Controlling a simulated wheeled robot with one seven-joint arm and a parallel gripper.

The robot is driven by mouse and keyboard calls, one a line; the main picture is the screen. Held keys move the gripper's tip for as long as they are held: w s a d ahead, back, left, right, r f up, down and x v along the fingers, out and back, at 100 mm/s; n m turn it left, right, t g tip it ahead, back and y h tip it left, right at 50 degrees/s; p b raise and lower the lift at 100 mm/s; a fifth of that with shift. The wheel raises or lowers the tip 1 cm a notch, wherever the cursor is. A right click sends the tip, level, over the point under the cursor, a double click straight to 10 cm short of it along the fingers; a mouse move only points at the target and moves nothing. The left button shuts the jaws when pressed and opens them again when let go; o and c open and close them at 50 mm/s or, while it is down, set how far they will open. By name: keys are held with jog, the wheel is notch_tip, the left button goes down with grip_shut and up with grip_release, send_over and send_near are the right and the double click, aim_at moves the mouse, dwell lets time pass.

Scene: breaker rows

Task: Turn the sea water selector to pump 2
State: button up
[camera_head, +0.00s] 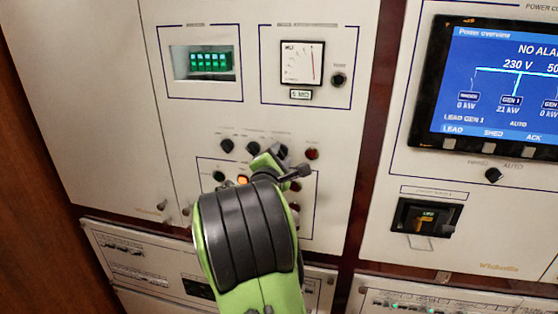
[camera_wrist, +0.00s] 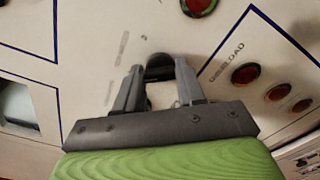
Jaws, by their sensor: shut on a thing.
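A black selector knob (camera_wrist: 158,64) on the light panel sits between the fingertips of my gripper (camera_wrist: 159,76) in the wrist view. The gripper is shut on this knob, with one finger on each side. In the head view my gripper (camera_head: 281,155) is at the right end of a row of small black knobs, and my green and black arm hides much of the panel below. The label beside the knob is too blurred to read, so I cannot tell the pointed position or confirm that it is the sea water selector.
Two other black knobs, a left one (camera_head: 226,146) and a middle one (camera_head: 253,147), are close beside my gripper. A red lamp (camera_head: 312,154) is to its right. Red lamps (camera_wrist: 245,73) also show in the wrist view. A meter (camera_head: 302,62) and a lit display (camera_head: 208,61) are above.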

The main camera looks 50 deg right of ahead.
jog(key=m+b, duration=0.2)
jog(key=m, duration=0.1)
jog(key=m+b, duration=0.1)
jog(key=shift+f+b, duration=0.25)
jog(key=shift+b, duration=0.05)
jog(key=m+b, duration=0.3)
jog(key=m, duration=0.1)
jog(key=shift+f, duration=0.1)
jog(key=m+b, duration=0.4)
jog(key=shift+m+b, duration=1.2)
jog(key=shift+m, duration=1)
jog(key=o, duration=1)
jog(key=shift+o, duration=0.2)
jog(key=shift+a, duration=0.1)
